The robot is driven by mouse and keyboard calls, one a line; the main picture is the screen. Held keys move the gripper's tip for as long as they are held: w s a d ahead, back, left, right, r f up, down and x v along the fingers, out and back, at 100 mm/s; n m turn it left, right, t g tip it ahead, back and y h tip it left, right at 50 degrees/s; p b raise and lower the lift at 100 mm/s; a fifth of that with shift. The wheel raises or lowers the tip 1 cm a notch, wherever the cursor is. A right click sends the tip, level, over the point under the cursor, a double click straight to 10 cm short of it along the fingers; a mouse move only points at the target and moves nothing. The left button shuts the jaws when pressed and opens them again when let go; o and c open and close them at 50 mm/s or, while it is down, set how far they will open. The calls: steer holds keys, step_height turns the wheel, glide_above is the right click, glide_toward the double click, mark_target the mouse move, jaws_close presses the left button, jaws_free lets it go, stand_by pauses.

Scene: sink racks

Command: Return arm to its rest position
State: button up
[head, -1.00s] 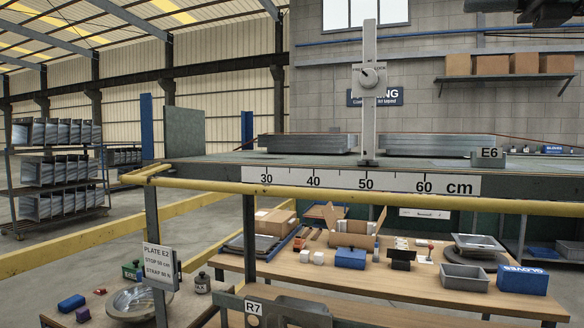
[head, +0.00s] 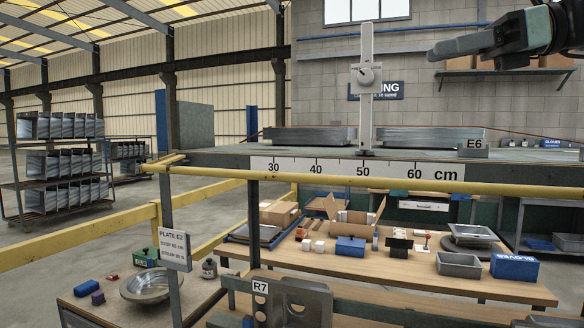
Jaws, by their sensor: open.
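My gripper (head: 440,50) shows at the top right, seen from the side, its fingers pointing left in the air above the steel plate's surface. It is open, with nothing visible between the fingers, and it is apart from everything around it. The arm behind it runs out of the right edge of the picture.
A yellow rail (head: 380,186) runs along the plate's front edge. Flat metal stacks (head: 310,140) lie on the plate. Below is a wooden table (head: 410,280) with boxes and trays. A hanging sign marked PLATE E2 (head: 174,248) is at left.

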steer(key=s+a+f+n+g+h, duration=0.2)
steer(key=s+a+f+n+h, duration=0.3)
steer(key=f, duration=0.7)
steer(key=s+a+f+n+g+h, duration=0.1)
steer(key=a+f+n+g, duration=0.25)
steer(key=a+f, duration=0.65)
steer(key=s+d+f+n+h+b, duration=0.1)
steer(key=s+d+f+n+h, duration=0.1)
steer(key=s+f+n, duration=0.3)
steer(key=s+d+f+n+h+b, duration=0.1)
steer(key=s+f+n, duration=0.5)
steer(key=f, duration=0.7)
steer(key=s+d+f+n+h+b, duration=0.1)
steer(key=s+d+f+n+h, duration=0.2)
steer(key=f+n, duration=0.6)
steer(key=s+h, duration=0.2)
steer(key=s, duration=0.1)
steer(key=shift+f+h, duration=0.25)
steer(key=shift+h, duration=0.05)
steer(key=shift+s+a+r, duration=0.1)
